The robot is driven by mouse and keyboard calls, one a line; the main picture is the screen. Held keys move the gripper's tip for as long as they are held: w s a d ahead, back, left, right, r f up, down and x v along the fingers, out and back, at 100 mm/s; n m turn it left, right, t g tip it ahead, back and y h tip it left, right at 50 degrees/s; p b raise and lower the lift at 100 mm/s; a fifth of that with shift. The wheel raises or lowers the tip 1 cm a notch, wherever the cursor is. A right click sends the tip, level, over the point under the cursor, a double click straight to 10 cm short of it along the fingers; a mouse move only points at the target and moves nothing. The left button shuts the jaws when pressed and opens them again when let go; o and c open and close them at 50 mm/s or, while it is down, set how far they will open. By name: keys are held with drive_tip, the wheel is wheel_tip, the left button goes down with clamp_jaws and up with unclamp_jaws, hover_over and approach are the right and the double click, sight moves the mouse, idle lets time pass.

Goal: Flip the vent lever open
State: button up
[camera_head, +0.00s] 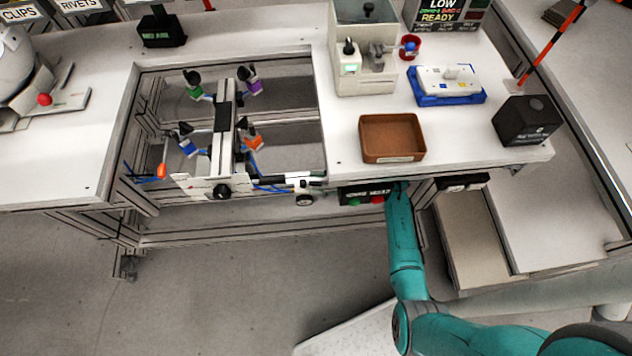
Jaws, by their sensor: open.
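I cannot pick out the vent lever with certainty. A rounded pale shell (14,62), cut off by the left edge, stands by a grey plate (70,95) with a red knob (44,99). An orange-tipped upright handle (161,171) stands at the left of the table opening. A frame fixture (222,150) in that opening carries several clamps with green, purple, blue and orange parts. My teal arm reaches up from the lower right to the bench's front edge. My gripper is not discernible there; the arm's end is lost at the edge.
A brown tray (391,138), a white part in a blue tray (447,84), a black box (526,121) and a grey machine (364,45) stand on the right bench. A button panel (364,195) hangs under the front edge. The floor at front left is clear.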

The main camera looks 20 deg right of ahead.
drive_tip(key=v, duration=1.1)
drive_tip(key=shift+d, duration=0.2)
drive_tip(key=shift+s, duration=0.15)
